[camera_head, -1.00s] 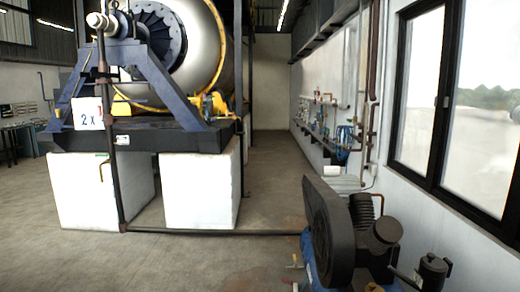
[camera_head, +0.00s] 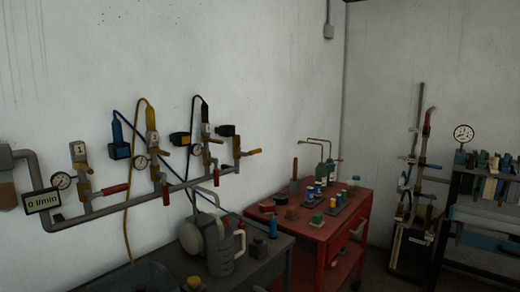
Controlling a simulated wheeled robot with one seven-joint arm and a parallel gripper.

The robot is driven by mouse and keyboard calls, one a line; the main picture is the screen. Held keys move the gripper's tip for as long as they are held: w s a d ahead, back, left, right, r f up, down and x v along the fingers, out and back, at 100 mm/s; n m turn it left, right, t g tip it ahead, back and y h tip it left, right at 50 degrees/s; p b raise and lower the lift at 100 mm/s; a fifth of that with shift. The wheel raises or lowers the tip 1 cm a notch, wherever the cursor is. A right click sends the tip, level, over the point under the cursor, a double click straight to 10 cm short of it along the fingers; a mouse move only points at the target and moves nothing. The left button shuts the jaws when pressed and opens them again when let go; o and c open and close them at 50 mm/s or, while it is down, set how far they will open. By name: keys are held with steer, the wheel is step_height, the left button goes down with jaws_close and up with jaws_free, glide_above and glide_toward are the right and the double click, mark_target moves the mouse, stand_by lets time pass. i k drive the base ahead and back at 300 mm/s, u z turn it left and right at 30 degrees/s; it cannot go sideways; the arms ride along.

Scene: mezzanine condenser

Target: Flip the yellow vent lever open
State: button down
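In the head view a grey manifold pipe (camera_head: 140,200) runs along the white wall, with brass valves, gauges and levers on it. A yellow-orange lever (camera_head: 250,152) sticks out to the right at the valve on the pipe's right end; it looks roughly level. I cannot tell for sure that it is the vent lever. Red-handled levers show at the valves labelled 1 (camera_head: 115,189), 2 (camera_head: 165,195) and apparently 3 (camera_head: 216,177). A display on the left (camera_head: 42,201) reads 0 l/min. My gripper is not in view.
A dark grey bench (camera_head: 255,262) with a jug (camera_head: 220,250) stands below the pipe. Right of it is a red cart (camera_head: 325,232) with bottles and small parts. A gauge stand (camera_head: 463,140) and rack (camera_head: 490,215) are at right.

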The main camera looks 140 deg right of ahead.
mark_target(251, 153)
steer(key=u, duration=5.95)
steer(key=i, duration=3)
steer(key=u, duration=0.5)
